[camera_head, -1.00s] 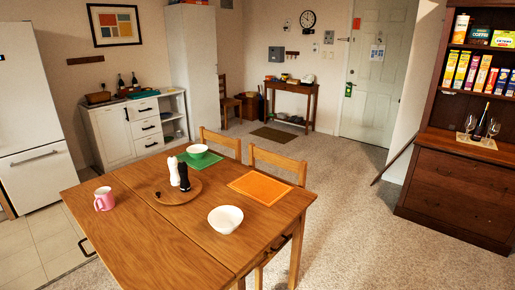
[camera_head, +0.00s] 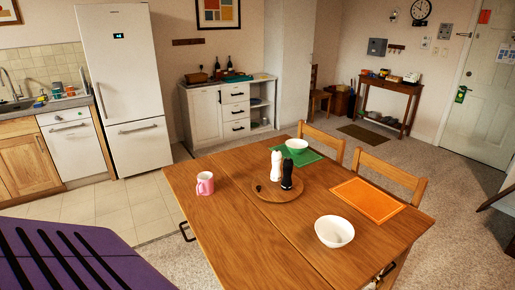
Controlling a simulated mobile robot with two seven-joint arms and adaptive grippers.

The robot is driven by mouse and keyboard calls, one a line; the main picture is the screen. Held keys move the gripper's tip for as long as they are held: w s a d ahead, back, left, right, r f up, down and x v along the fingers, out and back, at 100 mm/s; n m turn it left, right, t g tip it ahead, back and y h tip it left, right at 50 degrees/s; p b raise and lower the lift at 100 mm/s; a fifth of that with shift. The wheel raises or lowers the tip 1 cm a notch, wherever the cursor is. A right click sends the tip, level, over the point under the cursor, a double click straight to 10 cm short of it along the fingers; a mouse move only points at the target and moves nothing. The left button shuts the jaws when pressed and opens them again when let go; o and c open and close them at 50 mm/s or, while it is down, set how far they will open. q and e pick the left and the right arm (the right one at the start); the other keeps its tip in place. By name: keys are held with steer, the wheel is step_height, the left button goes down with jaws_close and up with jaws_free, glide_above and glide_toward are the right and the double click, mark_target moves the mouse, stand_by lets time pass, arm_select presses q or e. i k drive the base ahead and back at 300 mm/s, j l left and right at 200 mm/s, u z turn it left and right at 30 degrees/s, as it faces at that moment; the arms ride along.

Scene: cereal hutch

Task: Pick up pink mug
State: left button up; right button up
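The pink mug (camera_head: 205,183) stands upright near the left edge of the wooden dining table (camera_head: 225,230). Its handle points left and down in the picture. Nothing touches it. Neither of my grippers shows in the head view, so I cannot see whether they are open or shut.
On the table are a round wooden board (camera_head: 279,192) with white and black mills, a white bowl (camera_head: 334,231), an orange mat (camera_head: 367,200) and a bowl on a green mat (camera_head: 309,159). Chairs (camera_head: 388,176) stand behind. A purple striped surface (camera_head: 70,258) fills the lower left. Tiled floor (camera_head: 110,205) is clear.

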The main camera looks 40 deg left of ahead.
mark_target(204, 185)
steer(key=j, duration=1.45)
steer(key=i+j, duration=0.15)
steer(key=j, duration=2.8)
steer(key=i, duration=0.05)
